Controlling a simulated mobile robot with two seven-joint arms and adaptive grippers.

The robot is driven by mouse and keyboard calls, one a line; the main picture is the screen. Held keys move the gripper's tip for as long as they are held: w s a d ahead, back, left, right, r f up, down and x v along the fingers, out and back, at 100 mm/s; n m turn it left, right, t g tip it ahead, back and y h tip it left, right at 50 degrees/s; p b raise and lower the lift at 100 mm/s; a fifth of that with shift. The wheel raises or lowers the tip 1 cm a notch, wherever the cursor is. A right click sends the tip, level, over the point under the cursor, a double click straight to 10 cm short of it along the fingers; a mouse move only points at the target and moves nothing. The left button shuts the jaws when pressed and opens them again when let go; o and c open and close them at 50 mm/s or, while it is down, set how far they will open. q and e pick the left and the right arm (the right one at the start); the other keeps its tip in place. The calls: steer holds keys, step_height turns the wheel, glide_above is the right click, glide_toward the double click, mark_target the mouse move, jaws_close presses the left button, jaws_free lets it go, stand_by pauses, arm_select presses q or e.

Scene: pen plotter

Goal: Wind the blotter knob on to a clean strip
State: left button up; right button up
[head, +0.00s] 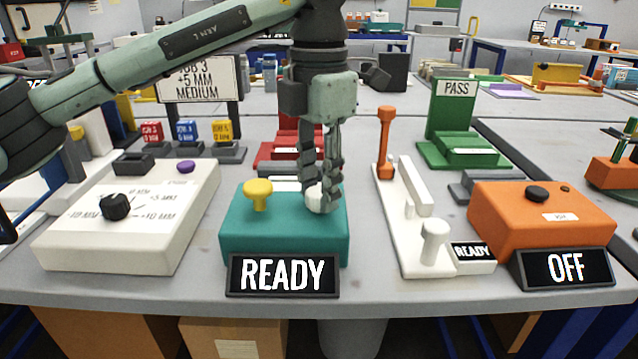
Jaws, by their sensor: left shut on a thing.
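My left gripper (323,196) comes down from above over the teal box (285,236). Its fingers are shut on a white round knob (314,201) at the right of the box's top, and they hide part of it. A yellow mushroom-shaped knob (258,193) stands at the left of the same top, apart from the fingers. A black sign (283,275) in front of the box reads READY. No label naming the blotter is readable, and no paper strip can be made out. My right gripper is not in view.
A white panel with a black dial (116,206) and a purple button (186,166) is at left. Right of the teal box are a white device (419,257) with an orange upright lever (385,140) and an orange box (510,222) signed OFF. A green PASS stand (450,119) is behind.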

mark_target(319, 191)
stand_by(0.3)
arm_select(q)
steer(key=o, duration=1.2)
steer(key=shift+c, duration=0.2)
step_height(319, 191, up, 12)
